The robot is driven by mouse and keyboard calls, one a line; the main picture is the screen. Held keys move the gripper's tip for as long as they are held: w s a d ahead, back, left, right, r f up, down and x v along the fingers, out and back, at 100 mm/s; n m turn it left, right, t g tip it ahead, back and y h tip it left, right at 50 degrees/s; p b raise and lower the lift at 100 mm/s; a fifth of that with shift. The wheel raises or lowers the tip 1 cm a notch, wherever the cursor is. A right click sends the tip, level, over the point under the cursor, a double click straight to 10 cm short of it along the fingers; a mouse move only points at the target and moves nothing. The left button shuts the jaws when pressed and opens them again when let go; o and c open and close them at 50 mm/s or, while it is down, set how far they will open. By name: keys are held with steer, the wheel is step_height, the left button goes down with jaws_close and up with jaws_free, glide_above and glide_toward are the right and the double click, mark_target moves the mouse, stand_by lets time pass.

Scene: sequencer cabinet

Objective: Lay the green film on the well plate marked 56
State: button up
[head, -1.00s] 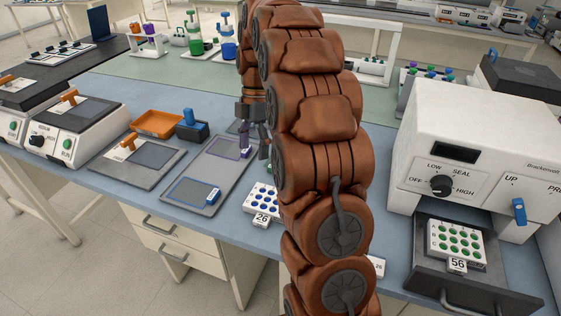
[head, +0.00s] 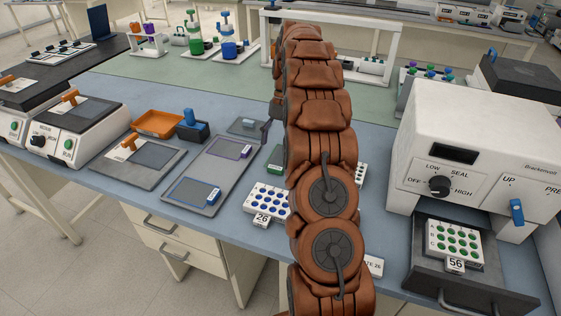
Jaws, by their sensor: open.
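The well plate marked 56 (head: 456,240) has green wells and sits in the pulled-out drawer (head: 425,270) of the white sealer at right. A green piece (head: 275,158), likely the green film or its tab, shows just left of my arm on the bench; the arm hides the rest. My gripper (head: 266,133) is mostly hidden behind my arm. Only a dark finger shows, above and beside the green piece, and nothing is seen held. A blue-edged film (head: 190,190) and a purple-edged film (head: 224,147) lie on the grey tray (head: 222,172).
The plate marked 26 (head: 268,200), with blue wells, stands at the front, left of my arm. Another plate (head: 359,172) is partly hidden behind my arm. The white sealer (head: 475,130) rises at right. An orange tray (head: 158,123) and a blue-handled block (head: 191,127) stand at left.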

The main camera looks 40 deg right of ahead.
mark_target(276, 165)
steer(key=shift+p+x, duration=1.1)
steer(key=shift+x, duration=0.8)
steer(key=shift+d+p+x, duration=0.2)
steer(key=shift+p+x, duration=0.1)
steer(key=shift+x, duration=1.05)
steer(key=shift+f, duration=0.1)
steer(key=c, duration=0.9)
